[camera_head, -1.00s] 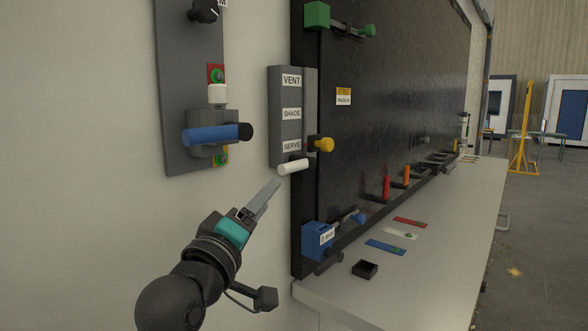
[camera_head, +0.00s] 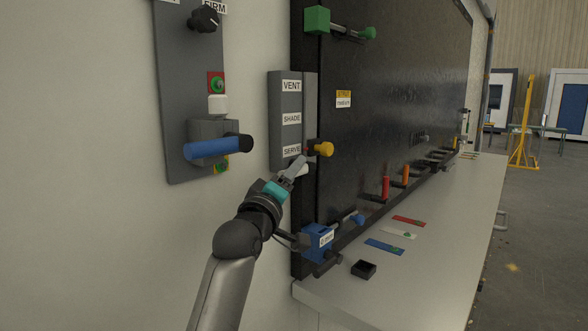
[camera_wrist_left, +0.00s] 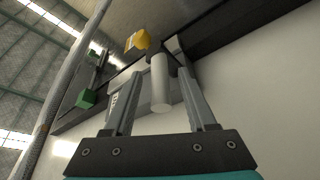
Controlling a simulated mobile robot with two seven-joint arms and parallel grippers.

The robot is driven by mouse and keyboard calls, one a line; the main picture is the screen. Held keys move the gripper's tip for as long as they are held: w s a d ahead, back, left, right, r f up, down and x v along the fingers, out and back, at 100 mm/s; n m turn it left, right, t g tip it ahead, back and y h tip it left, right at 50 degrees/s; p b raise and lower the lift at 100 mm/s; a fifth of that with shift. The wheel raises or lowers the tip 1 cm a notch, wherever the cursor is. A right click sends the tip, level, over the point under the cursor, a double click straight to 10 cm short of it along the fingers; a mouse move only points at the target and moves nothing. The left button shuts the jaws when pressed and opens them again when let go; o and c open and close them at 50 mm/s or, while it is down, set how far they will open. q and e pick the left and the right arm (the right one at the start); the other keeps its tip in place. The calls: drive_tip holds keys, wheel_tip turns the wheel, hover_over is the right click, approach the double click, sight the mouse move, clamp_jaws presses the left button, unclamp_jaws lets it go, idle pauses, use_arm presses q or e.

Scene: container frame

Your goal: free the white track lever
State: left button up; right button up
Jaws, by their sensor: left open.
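The white track lever (camera_head: 302,171) is a short white cylinder at the bottom of the grey track plate labelled VENT, SHADE and SERVE (camera_head: 289,120). In the head view my left gripper (camera_head: 300,162) partly covers it. In the left wrist view the white lever (camera_wrist_left: 160,84) stands between the two fingers of my left gripper (camera_wrist_left: 153,85). The fingers are apart, with a visible gap to the lever on both sides. A yellow knob (camera_head: 326,149) sits just right of the lever, beside SERVE. My right gripper is not in view.
A grey panel with a blue handle (camera_head: 212,148) is on the wall at left. A blue block (camera_head: 318,240) on the dark frame's lower edge is close to my left wrist. A bench (camera_head: 440,215) with coloured plates and a small black box (camera_head: 363,269) runs along the right.

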use_arm(q)
drive_tip(key=shift+w+d+r, duration=0.15)
drive_tip(key=shift+w+d, duration=0.05)
drive_tip(key=shift+w, duration=0.35)
clamp_jaws()
idle(1.2)
